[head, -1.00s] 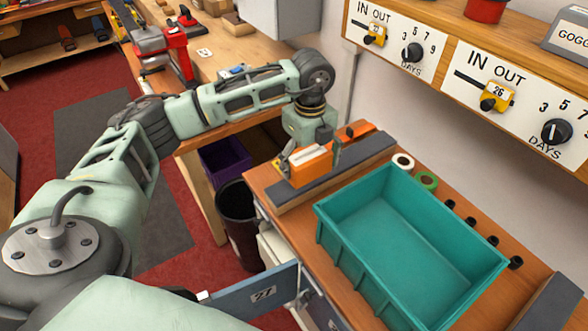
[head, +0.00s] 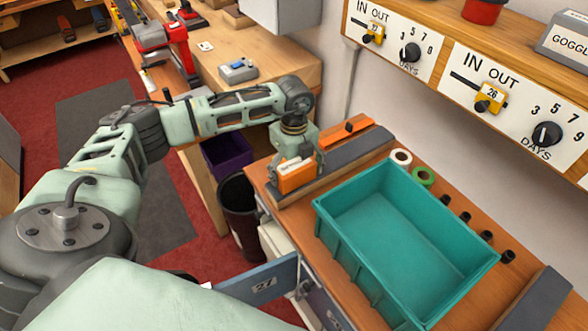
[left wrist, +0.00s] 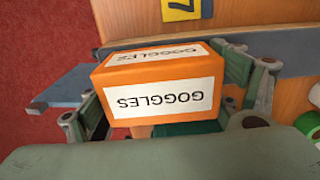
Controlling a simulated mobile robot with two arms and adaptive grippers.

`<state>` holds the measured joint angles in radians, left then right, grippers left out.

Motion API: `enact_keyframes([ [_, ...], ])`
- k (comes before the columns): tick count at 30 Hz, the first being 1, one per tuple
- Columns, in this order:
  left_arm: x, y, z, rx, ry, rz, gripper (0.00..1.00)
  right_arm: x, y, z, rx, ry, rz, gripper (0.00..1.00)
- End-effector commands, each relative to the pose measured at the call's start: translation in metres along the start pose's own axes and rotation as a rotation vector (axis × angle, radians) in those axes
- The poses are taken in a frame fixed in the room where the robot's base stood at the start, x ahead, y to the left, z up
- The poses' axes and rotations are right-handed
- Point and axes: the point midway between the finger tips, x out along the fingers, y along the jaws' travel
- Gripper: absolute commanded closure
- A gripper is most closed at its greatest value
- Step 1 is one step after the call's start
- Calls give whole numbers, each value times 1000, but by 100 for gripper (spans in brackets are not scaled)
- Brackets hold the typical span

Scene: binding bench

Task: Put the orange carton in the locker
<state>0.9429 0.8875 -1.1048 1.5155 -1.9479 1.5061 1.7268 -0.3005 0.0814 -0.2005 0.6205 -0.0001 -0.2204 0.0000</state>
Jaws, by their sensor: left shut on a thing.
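The orange carton (head: 297,179) has white labels reading GOGGLES. My left gripper (head: 299,163) is shut on it, over the left end of the bench near the dark grey strip. In the left wrist view the carton (left wrist: 158,92) sits between the two fingers of my left gripper (left wrist: 170,100). A blue-grey locker door (head: 262,282) marked 27 stands swung open at the bench front, nearer to me than the carton. The locker's inside is mostly hidden from this angle. My right gripper is not in view.
A teal bin (head: 405,240), empty, takes up the middle of the bench. White (head: 400,157) and green (head: 424,176) tape rolls lie behind it. A dark waste bin (head: 238,205) stands on the floor to the left.

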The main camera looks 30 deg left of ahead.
Motion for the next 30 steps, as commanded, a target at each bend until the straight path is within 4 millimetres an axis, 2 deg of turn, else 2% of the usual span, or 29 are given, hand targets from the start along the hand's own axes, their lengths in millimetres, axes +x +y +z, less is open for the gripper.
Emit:
enact_keyframes([
  [1, 2, 0, 0, 0, 0, 0, 13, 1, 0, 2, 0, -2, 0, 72],
  [6, 1, 0, 0, 0, 0, 1, 0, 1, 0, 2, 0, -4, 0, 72],
  [15, 1, 0, 0, 0, 0, 1, 0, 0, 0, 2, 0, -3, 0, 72],
  [20, -6, -1, 0, 0, -1, -2, 0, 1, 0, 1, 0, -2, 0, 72],
  [23, -21, -1, 0, 0, -1, -3, 0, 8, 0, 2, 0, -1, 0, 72],
  [30, -73, -1, 0, 1, -1, -5, 0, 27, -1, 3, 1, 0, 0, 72],
])
